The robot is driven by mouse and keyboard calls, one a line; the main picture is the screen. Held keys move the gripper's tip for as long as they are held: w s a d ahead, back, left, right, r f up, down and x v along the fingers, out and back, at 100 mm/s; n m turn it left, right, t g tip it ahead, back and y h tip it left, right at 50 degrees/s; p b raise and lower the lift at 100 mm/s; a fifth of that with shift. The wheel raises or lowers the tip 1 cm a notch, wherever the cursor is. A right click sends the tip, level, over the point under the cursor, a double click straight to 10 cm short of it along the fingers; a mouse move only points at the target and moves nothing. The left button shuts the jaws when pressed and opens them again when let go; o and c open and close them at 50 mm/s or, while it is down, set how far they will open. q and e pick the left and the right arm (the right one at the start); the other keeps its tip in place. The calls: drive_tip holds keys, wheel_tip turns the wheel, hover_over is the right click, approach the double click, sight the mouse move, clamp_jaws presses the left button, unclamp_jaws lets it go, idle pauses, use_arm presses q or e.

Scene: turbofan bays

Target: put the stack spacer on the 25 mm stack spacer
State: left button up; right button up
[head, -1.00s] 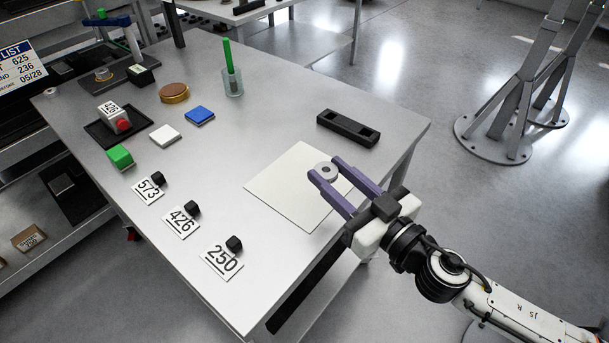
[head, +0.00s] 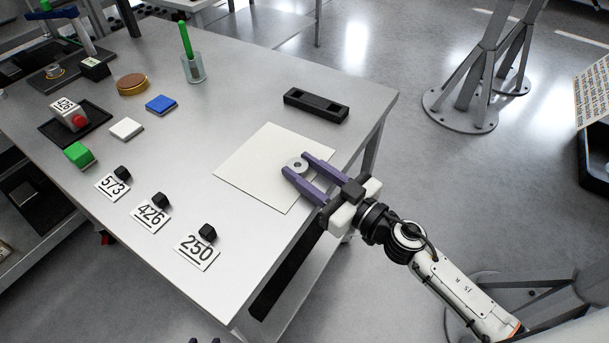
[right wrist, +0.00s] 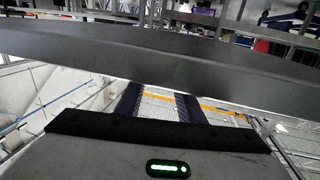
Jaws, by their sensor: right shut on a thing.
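A grey ring-shaped spacer (head: 298,165) with a central hole is between the purple fingertips of my right gripper (head: 299,164), which is shut on it. It appears over the white square sheet (head: 250,165) near the table's edge; I cannot tell whether it touches the sheet. I cannot make out a separate 25 mm stack spacer; anything under the held ring is hidden. In the right wrist view the purple fingers (right wrist: 158,104) show, but a broad grey band covers their tips. Two small dark tips at the bottom edge of the head view may be my left gripper (head: 204,340).
A black block with two recesses (head: 316,105) lies behind the sheet. Number cards 573 (head: 112,187), 426 (head: 150,217) and 250 (head: 197,251) line the front left. A blue square (head: 160,104), white square (head: 126,128) and green block (head: 79,154) lie farther left.

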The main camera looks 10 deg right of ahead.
drive_tip(key=shift+f, duration=0.15)
drive_tip(key=shift+f, duration=0.1)
drive_tip(key=o, duration=0.7)
drive_tip(key=shift+f, duration=0.15)
drive_tip(key=o, duration=0.5)
